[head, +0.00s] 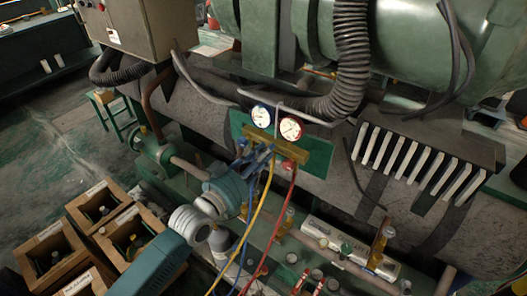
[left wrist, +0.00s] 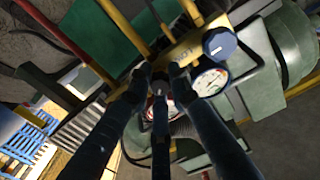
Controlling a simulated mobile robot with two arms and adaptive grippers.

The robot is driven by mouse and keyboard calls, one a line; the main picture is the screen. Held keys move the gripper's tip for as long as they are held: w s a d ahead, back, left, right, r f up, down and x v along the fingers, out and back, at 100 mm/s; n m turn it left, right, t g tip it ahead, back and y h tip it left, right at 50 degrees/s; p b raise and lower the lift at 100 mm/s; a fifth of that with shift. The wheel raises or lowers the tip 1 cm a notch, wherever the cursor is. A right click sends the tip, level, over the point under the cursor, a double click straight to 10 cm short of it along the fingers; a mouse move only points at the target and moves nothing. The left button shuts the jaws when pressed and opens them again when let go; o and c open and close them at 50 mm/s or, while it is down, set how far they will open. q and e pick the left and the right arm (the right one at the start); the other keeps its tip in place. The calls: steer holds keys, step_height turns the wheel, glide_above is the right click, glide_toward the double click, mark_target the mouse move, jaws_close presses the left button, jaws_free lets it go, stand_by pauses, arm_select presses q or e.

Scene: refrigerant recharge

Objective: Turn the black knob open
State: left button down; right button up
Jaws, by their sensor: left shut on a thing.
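The gauge manifold has a brass body (head: 273,143) below a blue-rimmed gauge (head: 262,115) and a red-rimmed gauge (head: 291,128). A red knob (head: 289,165) sits at its right end. A blue knob (left wrist: 219,42) shows in the left wrist view beside the brass bar (left wrist: 196,47). My left gripper (head: 266,153) is at the front middle of the manifold, its fingers closed in. In the left wrist view the fingertips (left wrist: 161,70) flank a small dark knob (left wrist: 160,88), mostly hidden by the fingers. My right gripper is out of view.
Blue, yellow (head: 256,222) and red (head: 287,213) hoses hang below the manifold near my left gripper. Wooden crates (head: 60,248) with bottles stand at lower left. A thick black corrugated hose (head: 351,60) hangs behind.

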arm_select(q)
steer(key=n, duration=0.5)
steer(key=shift+n+p, duration=0.3)
steer(key=shift+n, duration=0.1)
steer(key=n, duration=0.5)
steer(key=shift+n, duration=0.4)
steer(key=c, duration=1.6)
jaws_free()
steer(key=shift+o, duration=0.2)
steer(key=shift+a, duration=0.1)
steer(key=v, duration=1.2)
steer(key=shift+f, duration=0.1)
